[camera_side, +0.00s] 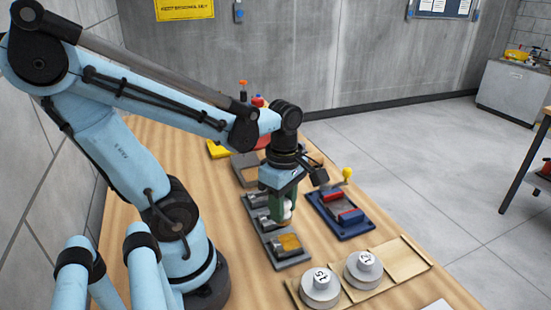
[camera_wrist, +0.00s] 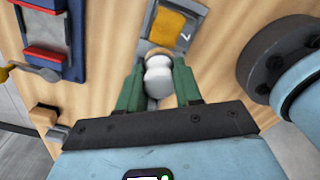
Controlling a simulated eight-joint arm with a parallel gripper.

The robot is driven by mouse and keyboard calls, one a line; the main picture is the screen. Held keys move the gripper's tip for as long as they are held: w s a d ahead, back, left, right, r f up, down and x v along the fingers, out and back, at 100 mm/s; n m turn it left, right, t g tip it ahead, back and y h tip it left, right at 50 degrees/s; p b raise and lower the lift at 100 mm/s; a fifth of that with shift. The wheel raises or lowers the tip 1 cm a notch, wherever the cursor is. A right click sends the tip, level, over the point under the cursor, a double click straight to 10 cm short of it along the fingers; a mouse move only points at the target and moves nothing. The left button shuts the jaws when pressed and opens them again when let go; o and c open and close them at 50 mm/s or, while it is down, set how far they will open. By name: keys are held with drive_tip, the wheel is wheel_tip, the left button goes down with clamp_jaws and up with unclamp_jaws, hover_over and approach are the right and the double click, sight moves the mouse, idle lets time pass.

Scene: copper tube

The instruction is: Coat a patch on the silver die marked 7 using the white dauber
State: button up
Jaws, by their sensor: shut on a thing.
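My gripper (camera_side: 283,207) has green fingers and points down over the grey rack (camera_side: 262,226) in the side view. It is shut on the white dauber (camera_wrist: 158,76), whose rounded white body shows between the fingers in the wrist view. A bit of the dauber also shows below the fingers in the side view. The front die (camera_side: 289,253) in the rack carries an orange-brown patch. In the wrist view this die (camera_wrist: 194,22) lies beyond the dauber, with a white mark like a 7 beside the patch. The dauber's lower end is partly hidden, so I cannot tell whether it touches anything.
A blue tray (camera_side: 352,234) with red-and-blue blocks and a yellow-knobbed lever (camera_side: 347,174) stands right of the rack. Weights marked 15 (camera_side: 320,287) and 12 (camera_side: 363,269) sit in a wooden tray (camera_side: 430,264) at the front. Bare wood lies left of the rack.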

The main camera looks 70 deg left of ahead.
drive_tip(key=shift+r, duration=2.4)
drive_tip(key=shift+w, duration=0.1)
